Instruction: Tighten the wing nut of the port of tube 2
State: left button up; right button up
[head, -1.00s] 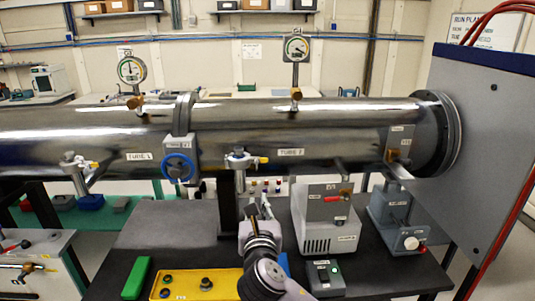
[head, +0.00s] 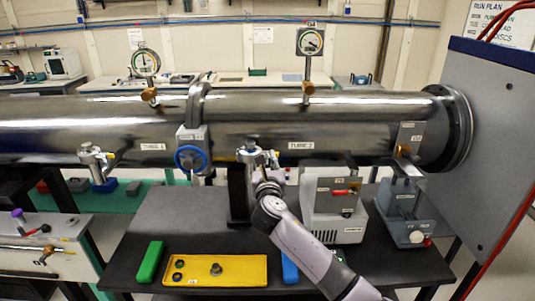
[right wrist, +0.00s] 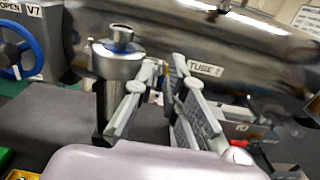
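The steel tube 2 (head: 330,125) runs across the head view, labelled "TUBE 2". Its port (head: 250,155), a silver fitting, hangs at its lower front; the port also shows at the left of the right wrist view (right wrist: 118,58). My right gripper (head: 264,163) is at the port's right side, partly covering it. In the right wrist view my fingers (right wrist: 160,95) are apart, with the port's body beside the left finger. A small brass-coloured bit, perhaps the wing nut (right wrist: 155,97), shows between the fingers; contact cannot be told. My left gripper is not in view.
A blue handwheel (head: 190,158) is left of the port. Below are a yellow tray (head: 235,270), a green block (head: 150,261) and a blue item (head: 289,268) on the black table. A grey pump box (head: 335,205) stands close at the right.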

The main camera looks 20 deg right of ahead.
jog(key=shift+x, duration=1.15)
grip_shut()
jog(key=shift+s+d+f+m+b, duration=0.1)
jog(key=shift+d+f+m+b, duration=0.3)
jog(key=shift+m+b, duration=2.7)
jog(key=shift+d+f+m+b, duration=0.1)
jog(key=shift+f+m+b, duration=0.75)
jog(key=shift+m, duration=4.25)
jog(key=shift+s+d+f+m+b, duration=0.15)
jog(key=shift+f+m+b, duration=0.25)
jog(key=shift+m+b, duration=2.75)
jog(key=shift+w+m+p, duration=0.1)
jog(key=shift+m+p, duration=0.8)
jog(key=shift+m, duration=0.25)
